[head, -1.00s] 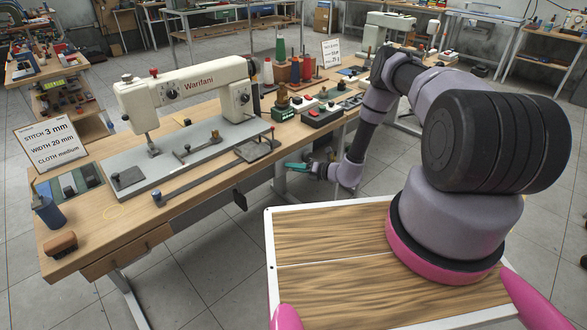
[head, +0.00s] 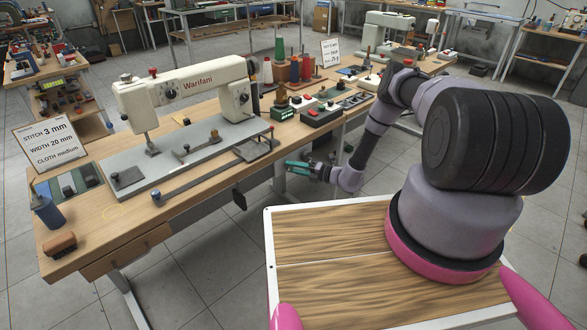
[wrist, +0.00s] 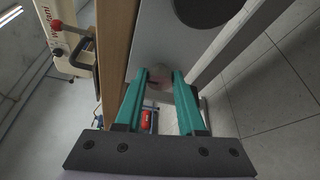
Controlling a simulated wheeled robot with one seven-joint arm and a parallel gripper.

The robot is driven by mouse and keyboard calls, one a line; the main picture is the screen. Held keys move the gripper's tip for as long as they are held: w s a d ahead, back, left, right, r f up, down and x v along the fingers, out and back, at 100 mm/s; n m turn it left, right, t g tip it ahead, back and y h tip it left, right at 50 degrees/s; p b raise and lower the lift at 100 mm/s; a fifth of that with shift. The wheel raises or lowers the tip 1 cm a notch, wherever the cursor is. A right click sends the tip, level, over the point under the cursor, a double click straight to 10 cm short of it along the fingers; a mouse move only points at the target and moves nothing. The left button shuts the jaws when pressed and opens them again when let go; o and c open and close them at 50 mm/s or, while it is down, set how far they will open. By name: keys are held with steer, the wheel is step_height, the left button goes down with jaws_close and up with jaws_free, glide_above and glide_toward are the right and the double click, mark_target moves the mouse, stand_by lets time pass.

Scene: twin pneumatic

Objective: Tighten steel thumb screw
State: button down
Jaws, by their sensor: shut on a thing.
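My gripper (head: 290,165), with teal fingers, is beside the front edge of the wooden bench, low and to the right of the sewing machine. A grey panel (wrist: 155,38) lies just past the fingertips. I cannot tell whether the held thing touches it. In the head view the held thing is too small to make out.
The sewing machine (head: 185,88) stands on its grey base on the bench (head: 100,235). A dark pad (head: 240,199) hangs below the bench edge, left of my gripper. Thread spools (head: 281,70) and a red-and-black box (head: 322,114) stand further right.

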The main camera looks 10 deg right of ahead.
steer(key=shift+d, duration=0.1)
steer(key=c, duration=0.5)
jaws_free()
steer(key=v, duration=1)
steer(key=shift+s+d, duration=0.2)
steer(key=shift+d, duration=0.1)
